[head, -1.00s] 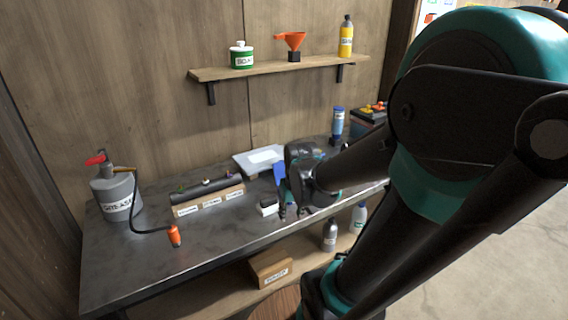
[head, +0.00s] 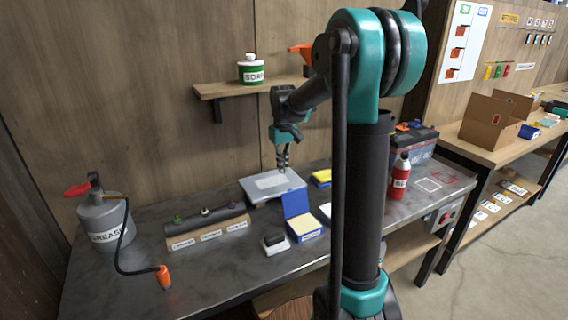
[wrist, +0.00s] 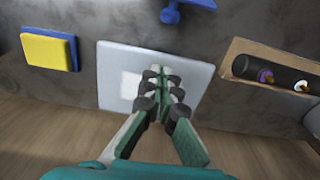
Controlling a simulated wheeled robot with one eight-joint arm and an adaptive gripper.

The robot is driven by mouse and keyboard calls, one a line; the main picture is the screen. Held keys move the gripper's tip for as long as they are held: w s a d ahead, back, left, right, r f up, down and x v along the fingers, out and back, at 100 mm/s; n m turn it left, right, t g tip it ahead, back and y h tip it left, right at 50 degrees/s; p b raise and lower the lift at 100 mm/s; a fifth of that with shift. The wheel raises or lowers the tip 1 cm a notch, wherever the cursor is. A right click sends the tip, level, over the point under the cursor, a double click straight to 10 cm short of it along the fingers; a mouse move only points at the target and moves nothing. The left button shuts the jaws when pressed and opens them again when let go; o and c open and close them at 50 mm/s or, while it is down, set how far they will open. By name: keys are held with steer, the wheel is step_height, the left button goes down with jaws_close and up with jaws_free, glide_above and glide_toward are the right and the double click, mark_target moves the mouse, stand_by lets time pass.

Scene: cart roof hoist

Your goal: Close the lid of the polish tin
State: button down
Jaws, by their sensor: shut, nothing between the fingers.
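The polish tin (head: 306,230) is a blue box with a yellow filling, standing on the grey bench. Its blue lid (head: 295,203) stands open, upright along the tin's back edge. My gripper (head: 284,163) is shut and empty, raised above the pale plate behind the tin, apart from the lid. In the wrist view the shut fingers (wrist: 165,88) point over the plate. A blue piece at the top edge (wrist: 183,10), cut off by the frame, looks like the lid.
The pale plate (head: 262,194) lies behind the tin. A black-and-white block (head: 274,243) stands just left of it. A yellow-and-blue pad (head: 321,177) lies to the right. A labelled holder (head: 208,235) is at left. My arm hides part of the bench.

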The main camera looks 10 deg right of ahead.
mark_target(293, 201)
steer(key=s+d+f, duration=0.1)
steer(key=s+f, duration=0.2)
steer(key=f, duration=0.2)
steer(key=shift+s, duration=0.3)
steer(key=shift+d, duration=0.1)
stand_by(0.4)
